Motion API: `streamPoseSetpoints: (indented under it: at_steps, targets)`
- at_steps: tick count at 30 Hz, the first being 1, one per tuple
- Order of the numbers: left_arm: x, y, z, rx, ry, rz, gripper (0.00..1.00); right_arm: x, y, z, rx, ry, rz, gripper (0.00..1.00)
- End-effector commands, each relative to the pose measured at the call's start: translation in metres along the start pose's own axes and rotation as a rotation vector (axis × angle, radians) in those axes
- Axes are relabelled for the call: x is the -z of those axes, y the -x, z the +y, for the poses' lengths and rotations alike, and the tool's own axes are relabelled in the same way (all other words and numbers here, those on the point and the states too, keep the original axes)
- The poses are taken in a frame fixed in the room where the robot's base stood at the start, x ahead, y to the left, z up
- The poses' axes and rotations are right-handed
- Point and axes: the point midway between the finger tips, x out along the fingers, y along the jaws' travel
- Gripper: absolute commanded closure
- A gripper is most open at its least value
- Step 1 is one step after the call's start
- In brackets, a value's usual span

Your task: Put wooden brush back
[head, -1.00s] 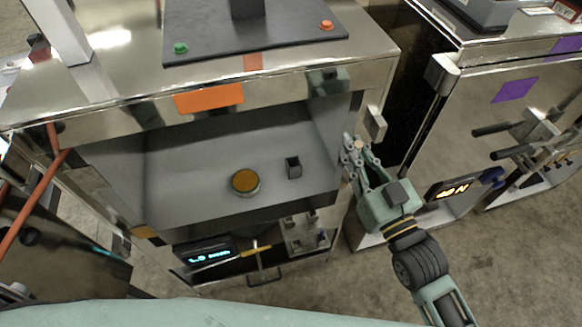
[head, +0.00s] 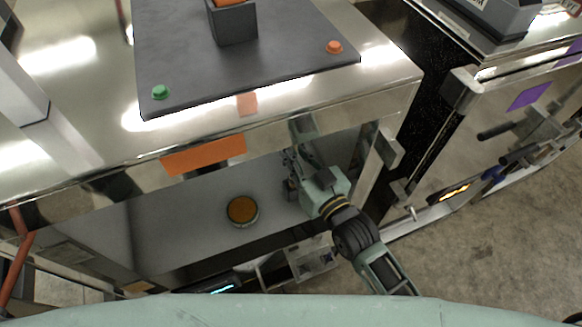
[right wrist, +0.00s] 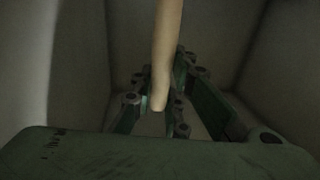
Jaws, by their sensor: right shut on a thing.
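The wooden brush shows in the right wrist view as a pale, slim wooden handle (right wrist: 166,50) held between the fingers; its bristles are not visible. My right gripper (head: 291,163) is shut on it and reaches inside the open compartment of the metal trailer. In the head view the brush is too small and hidden to make out. A small dark square holder (head: 291,189) stands on the compartment floor (head: 180,228), just below the gripper and partly covered by it. I cannot tell whether the brush touches the holder. My left gripper is not in view.
The trailer's metal top edge (head: 290,127), with an orange label (head: 204,155), overhangs the opening. A latch block (head: 389,149) is at its right side. The left part of the floor is clear.

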Motion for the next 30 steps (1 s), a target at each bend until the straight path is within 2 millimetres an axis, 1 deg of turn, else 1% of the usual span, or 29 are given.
streamPoseSetpoints:
  at_steps: [1, 5, 9, 12, 23, 24, 30]
  targets:
    - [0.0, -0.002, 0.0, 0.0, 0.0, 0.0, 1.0, -0.008, 0.0, 0.0, 0.0, 0.0, 0.0, 1.0]
    - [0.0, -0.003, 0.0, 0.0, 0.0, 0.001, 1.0, -0.018, 0.0, 0.0, 0.0, 0.0, 0.001, 1.0]
    - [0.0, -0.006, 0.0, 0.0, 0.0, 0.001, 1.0, -0.04, 0.0, 0.001, 0.001, -0.001, -0.001, 1.0]
    - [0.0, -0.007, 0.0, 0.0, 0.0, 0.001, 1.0, -0.05, 0.0, 0.001, 0.0, -0.001, 0.001, 1.0]
    - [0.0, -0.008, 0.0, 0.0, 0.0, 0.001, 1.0, -0.054, 0.0, 0.001, 0.0, 0.0, 0.003, 1.0]
    - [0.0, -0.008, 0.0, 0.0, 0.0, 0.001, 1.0, -0.055, 0.0, 0.001, 0.0, 0.0, 0.002, 0.85]
    - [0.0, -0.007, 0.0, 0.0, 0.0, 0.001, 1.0, -0.054, 0.0, 0.001, 0.0, 0.0, 0.002, 0.68]
